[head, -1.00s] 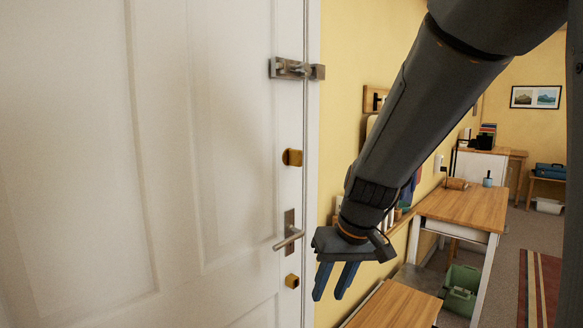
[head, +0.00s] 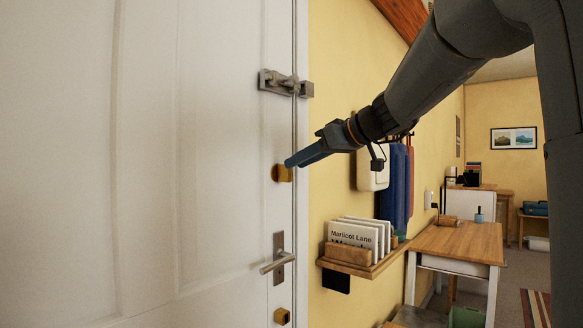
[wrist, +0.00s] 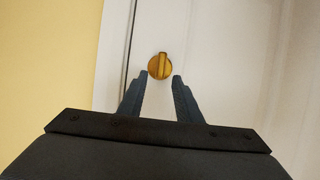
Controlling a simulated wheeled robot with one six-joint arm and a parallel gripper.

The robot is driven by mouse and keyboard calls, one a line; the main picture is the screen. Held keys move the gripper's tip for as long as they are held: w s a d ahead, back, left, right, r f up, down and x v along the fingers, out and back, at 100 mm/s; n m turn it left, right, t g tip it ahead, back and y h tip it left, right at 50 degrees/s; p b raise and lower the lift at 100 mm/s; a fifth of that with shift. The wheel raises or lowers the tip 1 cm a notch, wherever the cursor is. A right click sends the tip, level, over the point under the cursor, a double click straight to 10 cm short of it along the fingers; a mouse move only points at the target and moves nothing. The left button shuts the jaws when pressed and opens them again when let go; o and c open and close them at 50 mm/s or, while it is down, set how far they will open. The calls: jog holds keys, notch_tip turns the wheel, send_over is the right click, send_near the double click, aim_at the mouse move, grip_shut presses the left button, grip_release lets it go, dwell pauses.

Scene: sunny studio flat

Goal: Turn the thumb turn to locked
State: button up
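The brass thumb turn (head: 282,173) is on the white door (head: 150,160), between the slide bolt above and the lever handle below. In the wrist view the thumb turn (wrist: 160,66) is a round brass disc with a raised grip bar, close to upright in that picture. My gripper (head: 289,163) points at the door, its blue fingers just in front of the thumb turn in the head view. In the wrist view my gripper (wrist: 160,75) is open and empty, with the thumb turn just beyond and between its fingertips. I see no clear contact.
A metal slide bolt (head: 286,83) sits above, a lever handle (head: 278,262) and a lower brass piece (head: 282,316) below. A wall shelf (head: 362,263) with cards stands right of the door frame. A wooden table (head: 458,240) is farther right.

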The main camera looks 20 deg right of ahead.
aim_at(285, 173)
jog(key=shift+x, duration=1.9)
grip_shut()
jog(key=shift+d+f, duration=0.1)
jog(key=shift+w+d+f+m+g+y+b, duration=0.3)
jog(key=shift+m+y, duration=0.95)
jog(key=shift+m, duration=1)
jog(key=shift+w+d+f+m+g+y+b, duration=0.1)
jog(key=shift+d+f+m+g+y+b, duration=0.2)
jog(key=shift+m+y, duration=1.4)
jog(key=shift+w+d+f+m+g+y+b, duration=0.15)
jog(key=shift+f+m+g+y+b, duration=0.4)
jog(key=shift+m, duration=2.2)
jog(key=shift+r+t, duration=0.2)
jog(key=shift+t, duration=0.25)
